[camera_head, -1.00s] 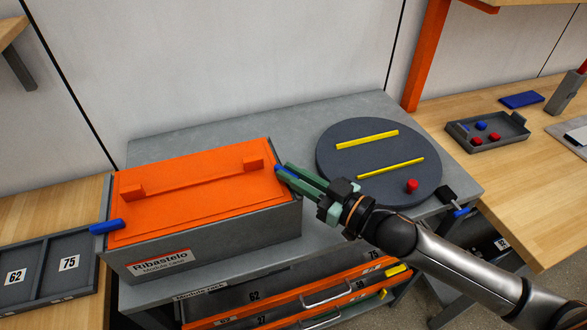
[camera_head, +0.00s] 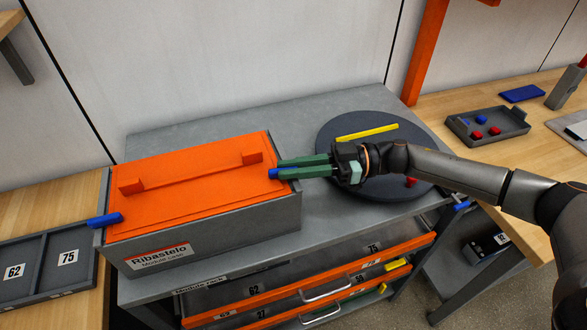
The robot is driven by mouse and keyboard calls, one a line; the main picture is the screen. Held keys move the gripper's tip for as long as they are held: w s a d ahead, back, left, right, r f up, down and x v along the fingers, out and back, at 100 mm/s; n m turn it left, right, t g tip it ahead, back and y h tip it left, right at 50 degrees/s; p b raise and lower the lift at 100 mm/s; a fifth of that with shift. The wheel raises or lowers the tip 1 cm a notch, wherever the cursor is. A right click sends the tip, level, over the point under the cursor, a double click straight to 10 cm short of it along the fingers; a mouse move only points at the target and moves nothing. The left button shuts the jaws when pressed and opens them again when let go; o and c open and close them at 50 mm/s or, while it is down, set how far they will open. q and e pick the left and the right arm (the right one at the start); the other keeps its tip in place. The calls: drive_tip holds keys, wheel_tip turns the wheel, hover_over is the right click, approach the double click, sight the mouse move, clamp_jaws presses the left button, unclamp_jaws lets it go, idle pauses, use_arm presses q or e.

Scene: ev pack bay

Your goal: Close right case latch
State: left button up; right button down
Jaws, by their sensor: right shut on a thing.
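The module case has grey walls (camera_head: 215,236) and an orange lid (camera_head: 185,195) lying on top, with a raised handle bar. A blue left latch (camera_head: 105,220) sticks out at the case's left end. The blue right latch (camera_head: 273,174) shows at the lid's right edge, its rest hidden by my gripper. My right gripper (camera_head: 280,168) reaches in from the right, its green fingers around the right latch and shut on it. My left gripper is not in view.
A dark round turntable (camera_head: 330,150) with a yellow bar (camera_head: 367,132) stands right of the case, under my right arm. A grey divided tray (camera_head: 40,295) is at the left. A parts tray (camera_head: 460,135) lies on the right bench. The grey table behind the case is clear.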

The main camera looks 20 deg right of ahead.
drive_tip(key=shift+n+g+b, duration=0.55)
drive_tip(key=shift+n+g, duration=0.55)
drive_tip(key=shift+g, duration=0.6)
drive_tip(key=shift+a+r, duration=0.1)
drive_tip(key=c, duration=0.9)
unclamp_jaws()
drive_tip(key=shift+o, duration=0.2)
drive_tip(key=shift+d, duration=0.45)
drive_tip(key=d+b, duration=0.3)
drive_tip(key=d, duration=0.8)
drive_tip(key=shift+w+d+b, duration=0.3)
drive_tip(key=shift+d+b, duration=0.05)
